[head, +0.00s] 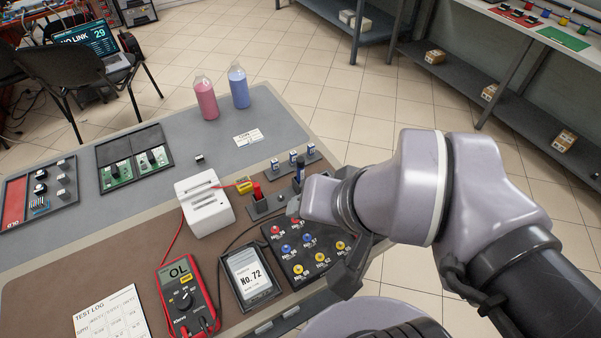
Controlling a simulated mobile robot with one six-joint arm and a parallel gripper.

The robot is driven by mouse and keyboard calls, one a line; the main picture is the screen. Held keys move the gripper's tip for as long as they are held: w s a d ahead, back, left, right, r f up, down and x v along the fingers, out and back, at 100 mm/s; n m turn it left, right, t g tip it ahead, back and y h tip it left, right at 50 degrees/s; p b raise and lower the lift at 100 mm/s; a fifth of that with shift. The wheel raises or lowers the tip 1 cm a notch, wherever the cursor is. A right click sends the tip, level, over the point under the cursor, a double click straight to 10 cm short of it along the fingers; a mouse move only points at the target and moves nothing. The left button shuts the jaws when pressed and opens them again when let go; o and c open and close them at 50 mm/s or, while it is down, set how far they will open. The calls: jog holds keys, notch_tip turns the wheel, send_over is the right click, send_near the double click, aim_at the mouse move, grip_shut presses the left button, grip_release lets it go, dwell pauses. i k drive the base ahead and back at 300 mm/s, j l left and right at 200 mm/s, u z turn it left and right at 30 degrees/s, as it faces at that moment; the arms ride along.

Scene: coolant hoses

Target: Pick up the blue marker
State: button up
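A dark blue upright cylinder, which looks like the blue marker (299,169), stands in a small dark holder near the table's right edge, just behind my wrist. Its lower part is partly hidden by my arm.
Small blue-and-white vials (293,157) stand behind. Pink (206,101) and blue (239,88) bottles stand at the far edge.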

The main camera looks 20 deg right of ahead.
aim_at(299, 160)
jog(key=l+u, duration=0.2)
jog(key=u, duration=0.15)
jog(key=i+l+u, duration=0.1)
jog(key=l+u, duration=0.35)
jog(key=u, duration=0.25)
